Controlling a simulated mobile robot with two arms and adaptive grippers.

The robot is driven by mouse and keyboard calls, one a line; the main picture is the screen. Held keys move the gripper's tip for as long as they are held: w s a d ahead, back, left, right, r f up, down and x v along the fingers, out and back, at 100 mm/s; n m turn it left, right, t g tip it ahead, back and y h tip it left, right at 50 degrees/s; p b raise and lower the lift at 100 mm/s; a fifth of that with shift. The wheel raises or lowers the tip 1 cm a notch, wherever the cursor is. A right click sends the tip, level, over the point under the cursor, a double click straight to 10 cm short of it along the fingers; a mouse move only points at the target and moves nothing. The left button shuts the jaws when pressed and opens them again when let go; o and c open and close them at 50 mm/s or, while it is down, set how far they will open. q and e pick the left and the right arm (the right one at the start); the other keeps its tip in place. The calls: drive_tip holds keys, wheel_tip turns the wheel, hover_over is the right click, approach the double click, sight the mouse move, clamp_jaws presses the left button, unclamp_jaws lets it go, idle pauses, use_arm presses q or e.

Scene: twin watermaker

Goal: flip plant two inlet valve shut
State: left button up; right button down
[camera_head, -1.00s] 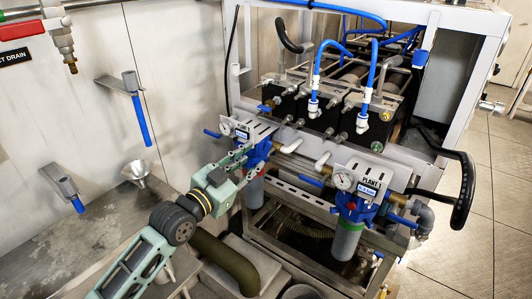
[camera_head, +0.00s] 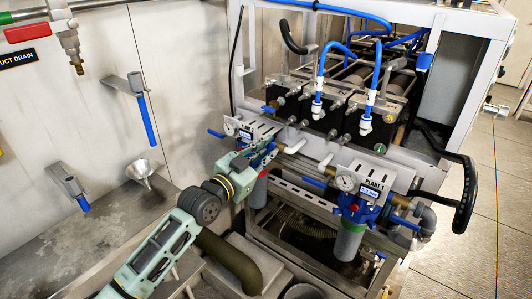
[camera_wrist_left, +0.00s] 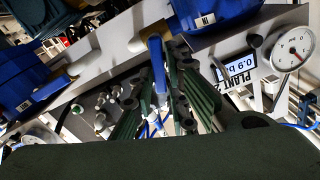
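The plant two unit carries a white panel with a round gauge (camera_head: 230,129) and a digital readout. Its label and gauge (camera_wrist_left: 293,48) show large in the left wrist view. A blue lever (camera_wrist_left: 157,66) points between the fingers of my left gripper (camera_wrist_left: 160,82). The fingers stand apart on either side of it, and I cannot tell whether either one touches it. In the head view my left gripper (camera_head: 266,152) is at the right side of the plant two panel, in front of its blue filter head, and hides part of it. Another blue lever (camera_head: 216,134) sticks out left of that panel.
The plant one panel (camera_head: 358,184) stands to the right, with a blue lever (camera_head: 314,182) on its left and a filter housing (camera_head: 349,241) below. Pipes and the metal frame crowd the unit.

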use_arm(q)
clamp_jaws()
drive_tip(key=shift+f, duration=0.1)
drive_tip(key=n, duration=0.4)
drive_tip(key=shift+w+a, duration=0.3)
drive_tip(key=shift+a, duration=0.1)
drive_tip(key=o, duration=0.5)
unclamp_jaws()
drive_tip(key=shift+r, duration=0.2)
drive_tip(key=shift+a, duration=0.1)
drive_tip(key=shift+v, duration=3.95)
